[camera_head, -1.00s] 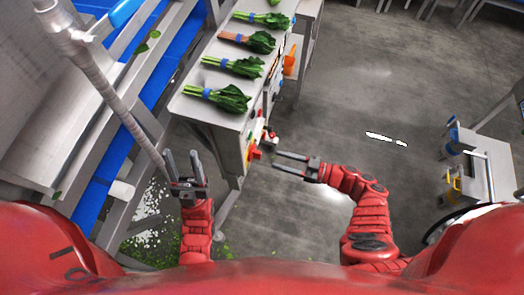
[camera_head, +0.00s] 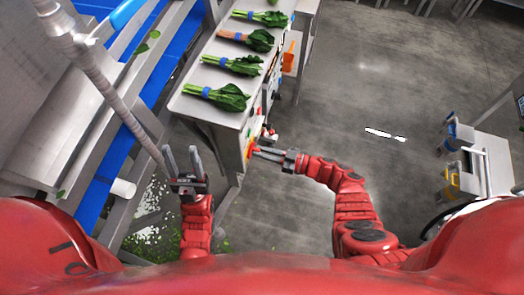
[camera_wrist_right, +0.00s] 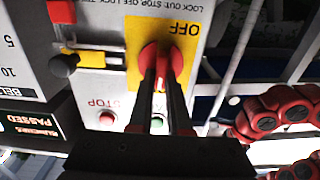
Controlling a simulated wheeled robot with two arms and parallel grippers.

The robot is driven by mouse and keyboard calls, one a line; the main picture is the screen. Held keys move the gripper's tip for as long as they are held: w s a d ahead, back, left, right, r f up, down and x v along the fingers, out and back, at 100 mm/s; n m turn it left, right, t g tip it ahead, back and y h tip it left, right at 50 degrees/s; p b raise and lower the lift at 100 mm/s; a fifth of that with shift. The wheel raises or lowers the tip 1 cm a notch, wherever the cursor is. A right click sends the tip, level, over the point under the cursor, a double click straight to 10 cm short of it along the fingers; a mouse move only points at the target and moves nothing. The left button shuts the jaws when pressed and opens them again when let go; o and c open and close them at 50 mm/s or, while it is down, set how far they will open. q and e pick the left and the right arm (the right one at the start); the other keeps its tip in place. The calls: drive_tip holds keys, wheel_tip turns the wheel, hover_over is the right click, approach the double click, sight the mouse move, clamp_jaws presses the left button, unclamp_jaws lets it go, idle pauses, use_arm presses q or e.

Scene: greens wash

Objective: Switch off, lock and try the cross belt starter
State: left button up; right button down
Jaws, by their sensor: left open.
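The cross belt starter is a grey panel (camera_wrist_right: 112,88) on the end of the packing table. It bears a red rotary switch (camera_wrist_right: 177,60) on a yellow plate marked OFF, seen upside down. My right gripper (camera_wrist_right: 161,62) has its fingers on either side of the switch's handle and looks closed on it; the fingers hide part of the switch. Left of it are a black ball knob (camera_wrist_right: 64,65) by a yellow slot and a red block (camera_wrist_right: 61,11), cut by the top edge. A red STOP button (camera_wrist_right: 107,117) and a green button (camera_wrist_right: 157,122) sit lower. My left gripper (camera_head: 181,152) is open and empty.
Bunched greens with blue bands (camera_head: 228,97) lie on the steel table (camera_head: 205,108). A blue conveyor (camera_head: 125,150) and a slanted pole (camera_head: 115,100) stand left. A small cart (camera_head: 490,160) stands right. Open grey floor lies between.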

idle(0.5)
drive_tip(key=shift+s+a+f+n+b, duration=0.1)
drive_tip(key=shift+s+f+n+b, duration=0.1)
drive_tip(key=shift+n+b, duration=3.3)
drive_tip(key=shift+s+f+n+b, duration=0.15)
drive_tip(key=shift+n+b, duration=2.4)
drive_tip(key=shift+b, duration=1.8)
drive_tip(key=shift+s+a+f+n+b, duration=0.1)
drive_tip(key=shift+s+f+n+b, duration=0.1)
drive_tip(key=shift+n+b, duration=3.3)
drive_tip(key=shift+m+b, duration=0.45)
drive_tip(key=c, duration=0.9)
unclamp_jaws()
drive_tip(key=shift+o, duration=0.2)
drive_tip(key=shift+d, duration=0.1)
drive_tip(key=v, duration=1.7)
drive_tip(key=shift+d+b, duration=0.15)
drive_tip(key=shift+b, duration=0.25)
